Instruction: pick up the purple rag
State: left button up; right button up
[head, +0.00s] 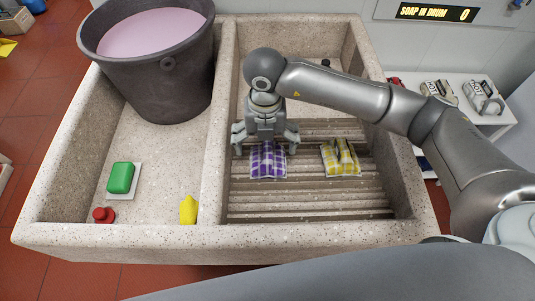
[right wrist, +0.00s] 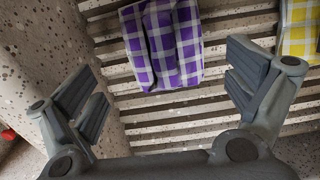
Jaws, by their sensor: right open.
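The purple rag (head: 268,161), purple and white checked and folded, lies on the ridged washboard (head: 310,200) in the right basin. My right gripper (head: 266,145) is above the rag's far end, pointing down, with its fingers spread to either side. In the right wrist view the rag (right wrist: 162,44) shows at the top, between and beyond the two open fingers of the gripper (right wrist: 165,95). Nothing is between the fingers, and the gripper appears apart from the rag. My left gripper is not in view.
A yellow checked rag (head: 341,158) lies to the right on the washboard. A stone divider (head: 214,150) separates the left basin, which holds a dark bucket (head: 160,85) of pinkish liquid, a green block (head: 121,177), a red item (head: 103,215) and a yellow item (head: 189,209).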

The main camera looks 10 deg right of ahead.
aim_at(268, 151)
jog(key=f, duration=0.5)
jog(key=shift+s+d+p, duration=0.25)
jog(key=shift+s+p, duration=0.1)
jog(key=shift+p, duration=0.05)
jog(key=shift+f, duration=0.25)
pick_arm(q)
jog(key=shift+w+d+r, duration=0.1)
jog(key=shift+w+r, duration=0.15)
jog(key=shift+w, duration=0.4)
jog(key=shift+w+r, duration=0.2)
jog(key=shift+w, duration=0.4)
pick_arm(e)
jog(key=c, duration=0.4)
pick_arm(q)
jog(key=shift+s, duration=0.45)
pick_arm(e)
jog(key=c, duration=0.7)
